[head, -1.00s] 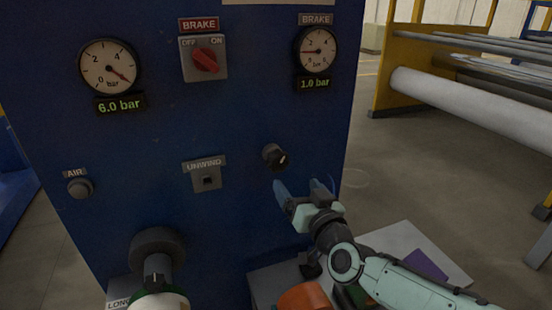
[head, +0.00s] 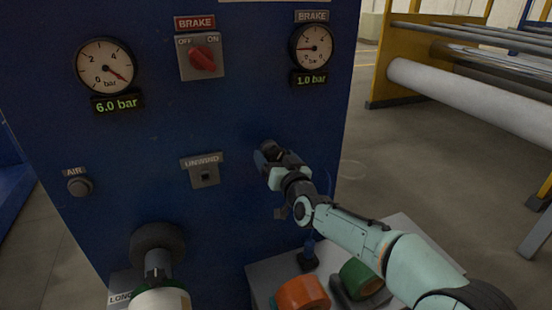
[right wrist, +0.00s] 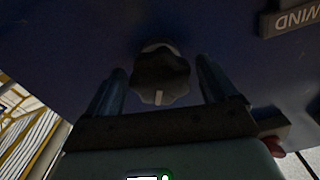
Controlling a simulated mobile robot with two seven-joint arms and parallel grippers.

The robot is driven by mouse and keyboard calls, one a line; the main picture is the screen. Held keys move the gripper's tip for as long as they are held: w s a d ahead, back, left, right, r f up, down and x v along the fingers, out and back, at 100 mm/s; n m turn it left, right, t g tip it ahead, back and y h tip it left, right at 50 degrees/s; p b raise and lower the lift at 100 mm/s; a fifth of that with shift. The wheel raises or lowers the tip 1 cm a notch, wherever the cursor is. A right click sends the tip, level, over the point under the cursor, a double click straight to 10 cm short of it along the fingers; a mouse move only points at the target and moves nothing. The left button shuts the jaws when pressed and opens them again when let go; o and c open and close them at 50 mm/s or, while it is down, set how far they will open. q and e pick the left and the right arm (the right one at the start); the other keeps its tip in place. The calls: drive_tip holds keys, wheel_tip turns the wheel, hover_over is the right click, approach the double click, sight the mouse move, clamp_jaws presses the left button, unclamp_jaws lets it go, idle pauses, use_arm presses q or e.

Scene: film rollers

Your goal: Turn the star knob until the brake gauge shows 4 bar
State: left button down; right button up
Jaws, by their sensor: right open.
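The black star knob (right wrist: 160,76) with a pale pointer mark shows in the right wrist view, on the blue panel. My right gripper (right wrist: 162,88) is open, with one finger on each side of the knob; I cannot tell whether they touch it. In the head view my right gripper (head: 270,156) is at the panel and hides the knob. The brake gauge (head: 311,47) at upper right has its needle pointing left, and its display (head: 310,79) reads 1.0 bar. My left gripper is not in view.
The red brake switch (head: 203,58) and the air gauge (head: 105,67), reading 6.0 bar, are at upper left. The unwind socket (head: 204,173) is left of my gripper. Rollers stand at right.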

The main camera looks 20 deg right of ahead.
drive_tip(key=c, duration=1)
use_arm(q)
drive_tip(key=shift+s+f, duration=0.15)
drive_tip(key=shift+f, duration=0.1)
use_arm(e)
drive_tip(key=shift+f+m+b, duration=0.15)
drive_tip(key=shift+m+b, duration=1)
drive_tip(key=shift+m, duration=0.35)
drive_tip(key=m+b, duration=0.1)
drive_tip(key=m, duration=0.1)
drive_tip(key=shift+m+b, duration=0.3)
drive_tip(key=shift+m, duration=0.1)
drive_tip(key=m+b, duration=0.1)
drive_tip(key=m, duration=0.3)
drive_tip(key=shift+b, duration=0.35)
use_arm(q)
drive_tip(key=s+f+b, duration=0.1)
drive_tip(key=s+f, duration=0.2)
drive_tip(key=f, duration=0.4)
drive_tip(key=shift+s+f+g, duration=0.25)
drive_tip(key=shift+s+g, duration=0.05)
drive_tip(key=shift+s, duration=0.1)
use_arm(e)
drive_tip(key=shift+m, duration=2.5)
